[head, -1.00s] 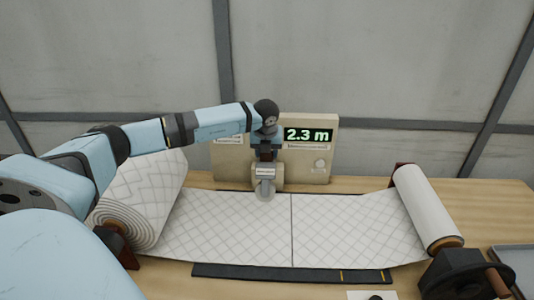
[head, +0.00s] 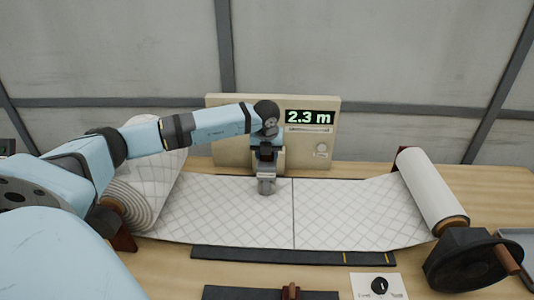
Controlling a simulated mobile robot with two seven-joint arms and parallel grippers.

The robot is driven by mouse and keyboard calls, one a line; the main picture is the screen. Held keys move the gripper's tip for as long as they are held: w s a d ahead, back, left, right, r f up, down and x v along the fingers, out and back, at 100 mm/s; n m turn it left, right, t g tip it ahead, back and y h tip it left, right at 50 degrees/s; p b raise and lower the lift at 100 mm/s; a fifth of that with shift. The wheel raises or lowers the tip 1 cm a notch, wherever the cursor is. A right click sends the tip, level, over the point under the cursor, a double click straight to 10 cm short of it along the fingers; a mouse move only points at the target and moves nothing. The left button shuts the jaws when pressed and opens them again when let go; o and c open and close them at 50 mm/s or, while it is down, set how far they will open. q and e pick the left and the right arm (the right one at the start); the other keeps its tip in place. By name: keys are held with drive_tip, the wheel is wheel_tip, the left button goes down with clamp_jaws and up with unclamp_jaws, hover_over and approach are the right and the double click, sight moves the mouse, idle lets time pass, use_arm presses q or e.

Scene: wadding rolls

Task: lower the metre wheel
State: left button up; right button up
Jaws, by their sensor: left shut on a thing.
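The metre wheel (head: 266,187) is a small grey part in front of the beige counter box (head: 230,103), over the white quilted wadding (head: 220,212). My left gripper (head: 265,166) is shut on the wheel's holder from above and hides much of it. I cannot tell whether the wheel touches the wadding. The counter's display (head: 310,118) reads 2.3 m in green. My right gripper is out of view.
A thick wadding roll (head: 130,200) stands at the left, partly behind my left arm. A thinner roll (head: 430,185) with a dark crank (head: 475,262) is at the right. A dark strip (head: 270,257), a card (head: 378,286) and a dark bar with a brown handle (head: 290,292) lie in front.

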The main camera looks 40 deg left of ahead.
use_arm(q)
drive_tip(key=shift+s+d+f, duration=0.1)
drive_tip(key=shift+d+f, duration=0.05)
drive_tip(key=shift+f, duration=0.1)
drive_tip(key=o, duration=1)
drive_tip(key=shift+o, duration=1.4)
drive_tip(key=shift+r, duration=0.15)
drive_tip(key=shift+s+r, duration=0.1)
drive_tip(key=shift+r, duration=0.15)
drive_tip(key=b+v, duration=0.1)
drive_tip(key=v, duration=1.2)
drive_tip(key=shift+r, duration=0.25)
